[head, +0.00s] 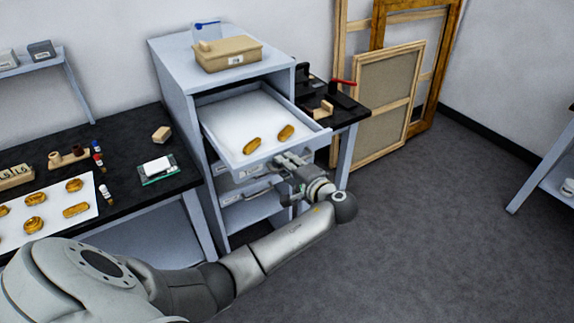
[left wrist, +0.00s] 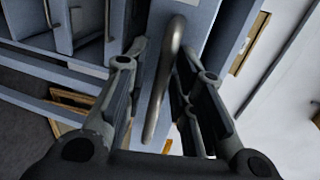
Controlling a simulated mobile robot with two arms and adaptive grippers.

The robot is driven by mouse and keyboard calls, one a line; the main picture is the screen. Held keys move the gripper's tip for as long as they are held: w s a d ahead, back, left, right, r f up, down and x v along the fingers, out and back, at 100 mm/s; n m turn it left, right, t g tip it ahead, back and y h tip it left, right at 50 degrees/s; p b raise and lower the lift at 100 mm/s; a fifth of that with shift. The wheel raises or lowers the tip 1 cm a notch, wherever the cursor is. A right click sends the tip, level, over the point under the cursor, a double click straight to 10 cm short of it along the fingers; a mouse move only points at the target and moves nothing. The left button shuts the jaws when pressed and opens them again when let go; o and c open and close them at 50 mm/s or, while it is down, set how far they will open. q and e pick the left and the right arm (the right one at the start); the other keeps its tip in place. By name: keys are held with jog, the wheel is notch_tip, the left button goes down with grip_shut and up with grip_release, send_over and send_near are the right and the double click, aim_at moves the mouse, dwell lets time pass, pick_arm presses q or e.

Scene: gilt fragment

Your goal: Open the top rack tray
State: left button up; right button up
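The top rack tray (head: 238,112) is slid out of the grey rack (head: 176,88), with two gilt fragments (head: 252,146) (head: 286,132) lying near its front. My left gripper (head: 290,162) is at the tray's front face. In the left wrist view the curved metal handle (left wrist: 167,75) lies between the two fingers of my left gripper (left wrist: 163,62). The fingers are apart, with a visible gap to the handle on the right side. In the head view the gripper partly hides the tray front and its handle. My right gripper is in neither view.
Lower trays (head: 248,208) sit closed below. A cardboard box (head: 228,54) stands on the rack. A black-topped table (head: 128,172) with gilt pieces on a white sheet (head: 50,232) is at left. Wooden frames (head: 385,100) lean behind at right. The right floor (head: 430,210) is clear.

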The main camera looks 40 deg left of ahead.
pick_arm(q)
jog(key=v, duration=1.2)
dwell(0.5)
notch_tip(320, 180, down, 22)
jog(key=s+m+h, duration=0.2)
jog(key=m+h, duration=0.3)
jog(key=s+d+f+g+h, duration=0.1)
jog(key=s+f+h, duration=0.1)
jog(key=s+f, duration=0.45)
jog(key=s+d+f+g+h, duration=0.1)
jog(key=s+f+h, duration=0.15)
jog(key=f, duration=0.75)
jog(key=s+f+n+g+h, duration=0.1)
jog(key=s+f+n, duration=0.1)
jog(key=s+f, duration=0.4)
jog(key=s+f+n+g+h, duration=0.1)
jog(key=s+f, duration=0.5)
jog(key=s, duration=1.1)
jog(key=s+d+f+n+g+h, duration=0.1)
jog(key=s+f+n+h, duration=0.2)
jog(key=s, duration=0.8)
notch_tip(320, 180, down, 3)
jog(key=shift+s+r+n, duration=0.1)
jog(key=shift+s+n, duration=0.2)
jog(key=shift+n, duration=0.2)
